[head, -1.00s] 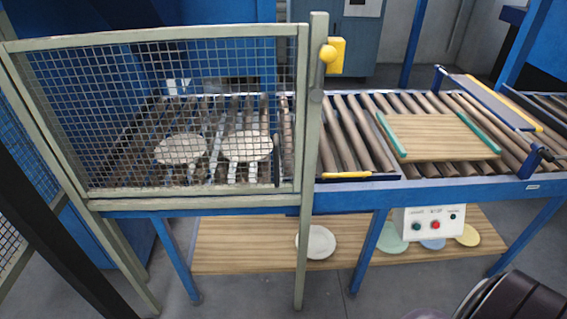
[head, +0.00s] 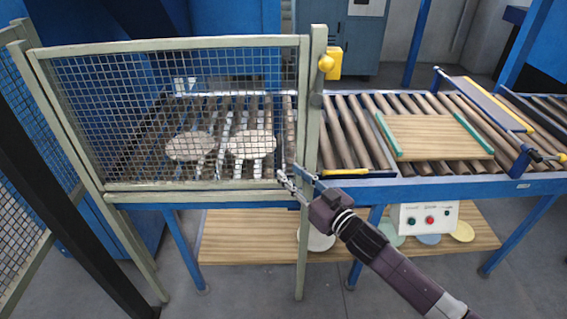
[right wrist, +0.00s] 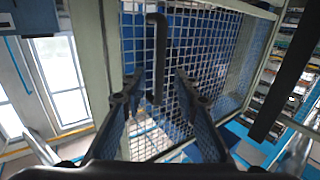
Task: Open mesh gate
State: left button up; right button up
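The mesh gate (head: 170,45) stands closed, its right edge against the green-grey post (head: 312,120). In the right wrist view its mesh (right wrist: 205,60) fills the middle, with a dark vertical handle (right wrist: 157,50) in front of it. My right gripper (head: 291,179) is at the lower right corner of the gate in the head view, covering the handle area. In the right wrist view my right gripper (right wrist: 157,82) is open, one finger on each side of the handle, with gaps showing. My left gripper is out of view.
Behind the mesh, two pale plates (head: 190,146) lie on rollers. A yellow latch box (head: 335,62) sits on the post. A wooden board (head: 430,137) lies on the right conveyor, above a control box (head: 428,218). A lower shelf (head: 250,240) holds several plates.

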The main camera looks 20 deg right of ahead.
aim_at(281, 165)
jog(key=shift+p+x, duration=0.4)
jog(key=shift+x, duration=2.65)
jog(key=shift+c, duration=0.5)
grip_shut()
